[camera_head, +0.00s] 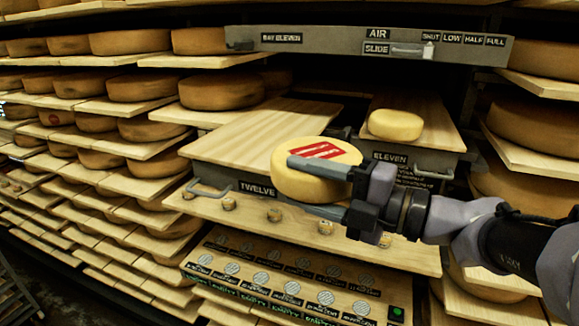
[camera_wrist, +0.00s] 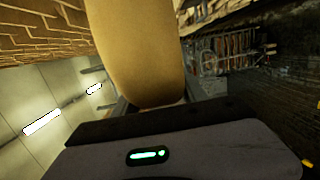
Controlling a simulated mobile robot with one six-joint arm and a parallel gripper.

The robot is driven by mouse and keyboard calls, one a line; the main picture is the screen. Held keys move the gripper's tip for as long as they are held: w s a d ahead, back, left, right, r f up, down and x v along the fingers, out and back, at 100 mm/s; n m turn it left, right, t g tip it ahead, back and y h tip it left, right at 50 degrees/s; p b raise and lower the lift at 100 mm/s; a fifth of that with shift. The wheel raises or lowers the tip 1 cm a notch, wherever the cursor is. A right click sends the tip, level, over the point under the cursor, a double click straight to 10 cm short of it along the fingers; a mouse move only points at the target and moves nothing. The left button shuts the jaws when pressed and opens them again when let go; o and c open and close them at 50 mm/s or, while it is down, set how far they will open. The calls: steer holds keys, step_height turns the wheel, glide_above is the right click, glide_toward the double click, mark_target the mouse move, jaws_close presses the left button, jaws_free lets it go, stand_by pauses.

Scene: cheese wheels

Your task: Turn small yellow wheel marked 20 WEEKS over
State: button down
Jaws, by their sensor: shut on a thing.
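A small yellow cheese wheel (camera_head: 300,185) with a red label on its upper face is held in my gripper (camera_head: 299,186). The label's text is too small to read. One finger lies across the upper face and the other is under the wheel. The wheel is close to flat, slightly tilted, above the front edge of the board marked TWELVE. I cannot tell whether it touches the board. In the wrist view the wheel (camera_wrist: 135,50) fills the upper middle, between the jaws. A second, plain yellow wheel (camera_head: 395,125) lies flat on the board marked ELEVEN.
The TWELVE board (camera_head: 240,145) is bare behind the held wheel. The ELEVEN board (camera_head: 430,110) is to its right. A grey AIR slide panel (camera_head: 340,45) hangs above. Below are a ledge with several small round pieces and a labelled panel (camera_head: 290,280). Shelves of large wheels flank both sides.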

steer(key=v, duration=0.2)
steer(key=shift+s+d+r, duration=0.1)
steer(key=shift+d, duration=0.15)
steer(key=v, duration=0.9)
steer(key=shift+s+d, duration=0.15)
steer(key=shift+d, duration=0.1)
